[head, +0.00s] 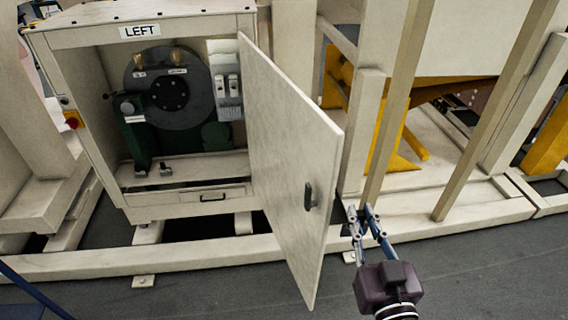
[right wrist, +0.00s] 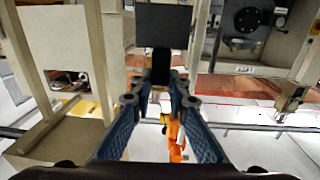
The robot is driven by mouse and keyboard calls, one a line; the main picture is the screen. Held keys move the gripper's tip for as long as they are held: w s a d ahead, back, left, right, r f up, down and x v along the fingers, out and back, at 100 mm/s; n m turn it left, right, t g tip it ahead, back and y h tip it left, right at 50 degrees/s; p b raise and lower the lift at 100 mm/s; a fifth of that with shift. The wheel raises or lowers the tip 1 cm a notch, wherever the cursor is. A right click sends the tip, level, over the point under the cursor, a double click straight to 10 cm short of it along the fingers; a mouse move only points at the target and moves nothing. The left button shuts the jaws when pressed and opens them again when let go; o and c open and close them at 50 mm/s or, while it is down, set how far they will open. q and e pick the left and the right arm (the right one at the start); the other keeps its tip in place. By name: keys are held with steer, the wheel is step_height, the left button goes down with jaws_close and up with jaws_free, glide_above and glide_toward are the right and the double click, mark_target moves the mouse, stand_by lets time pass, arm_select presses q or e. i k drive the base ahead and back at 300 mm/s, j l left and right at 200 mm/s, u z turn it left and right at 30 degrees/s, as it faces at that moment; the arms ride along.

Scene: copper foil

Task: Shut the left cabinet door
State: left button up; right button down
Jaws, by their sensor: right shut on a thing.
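The left cabinet (head: 213,22) stands at the upper left of the head view, with its LEFT label at the top. Its pale door (head: 283,150) is hinged on the right and stands wide open toward me. A dark handle (head: 308,196) is on the door's visible face. My right gripper (head: 360,207) is to the right of the door and visibly apart from the handle. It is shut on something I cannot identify. My left gripper is not in view.
Pale upright posts (head: 398,95) and a yellow bracket (head: 400,150) stand to the right of the cabinet. A low beam (head: 190,258) runs along the base. A machine with a dark disc (head: 168,88) sits inside the cabinet. The dark floor (head: 235,295) in front is clear.

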mark_target(292, 143)
steer(key=i+l+u, duration=0.2)
steer(key=l, duration=0.2)
steer(key=i+l+u, duration=0.25)
steer(key=l, duration=0.2)
steer(key=l+u, duration=0.2)
steer(key=l, duration=0.25)
steer(key=i+l+u, duration=0.25)
steer(key=l, duration=0.2)
steer(key=l+u, duration=0.2)
steer(key=l, duration=0.3)
steer(key=k, duration=0.05)
